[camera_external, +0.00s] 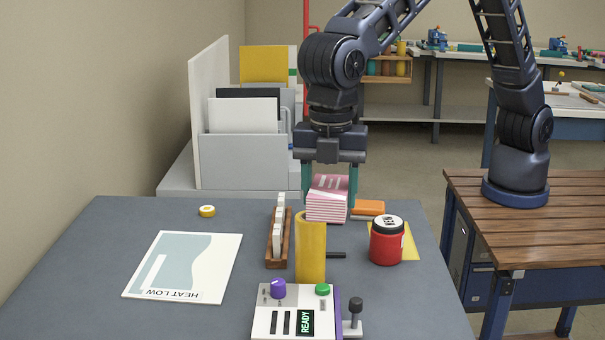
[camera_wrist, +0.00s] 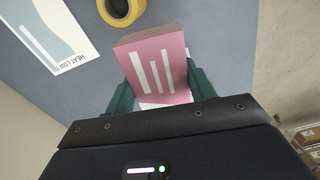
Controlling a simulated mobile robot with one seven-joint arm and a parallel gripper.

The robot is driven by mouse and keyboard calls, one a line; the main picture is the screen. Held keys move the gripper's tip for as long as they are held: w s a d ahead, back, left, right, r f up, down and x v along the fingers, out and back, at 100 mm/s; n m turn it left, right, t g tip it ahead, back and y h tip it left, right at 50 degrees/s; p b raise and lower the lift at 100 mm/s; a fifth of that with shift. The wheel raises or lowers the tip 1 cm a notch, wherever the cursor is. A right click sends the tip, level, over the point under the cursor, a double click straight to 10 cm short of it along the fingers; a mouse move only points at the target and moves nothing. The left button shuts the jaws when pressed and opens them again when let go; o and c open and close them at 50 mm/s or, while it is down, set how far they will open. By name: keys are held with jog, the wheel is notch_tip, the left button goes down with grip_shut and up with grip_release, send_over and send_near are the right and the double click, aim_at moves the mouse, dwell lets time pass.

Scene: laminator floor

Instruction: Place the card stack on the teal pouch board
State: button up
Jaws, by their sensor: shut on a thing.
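The card stack (camera_external: 327,201) is a pink block with white stripes on top and layered pink and white sides. My gripper (camera_external: 330,192) is shut on it, with a teal finger on each side. The stack also shows between the fingers in the wrist view (camera_wrist: 155,62). I cannot tell how far its underside is above the table. The pouch board (camera_external: 182,266) is a white sheet with a pale teal shape and "HEAT LOW" lettering. It lies flat at the table's left, apart from my gripper. Part of the board shows at upper left in the wrist view (camera_wrist: 52,32).
A wooden rack (camera_external: 279,238) with white pieces, a yellow cylinder (camera_external: 310,250) and a red jar (camera_external: 387,241) stand near the stack. An orange block (camera_external: 369,208) lies to its right. A control box (camera_external: 293,312) is in front. A yellow roll (camera_external: 207,211) sits behind the board.

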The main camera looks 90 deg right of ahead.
jog(key=w+d+n, duration=0.1)
jog(key=w+d, duration=0.2)
jog(key=w, duration=0.4)
jog(key=w+d, duration=0.3)
jog(key=w, duration=0.5)
send_over(201, 263)
jog(key=shift+n, duration=0.4)
notch_tip(201, 263, down, 20)
jog(key=shift+f, duration=0.1)
jog(key=shift+f, duration=0.1)
jog(key=o, duration=1.1)
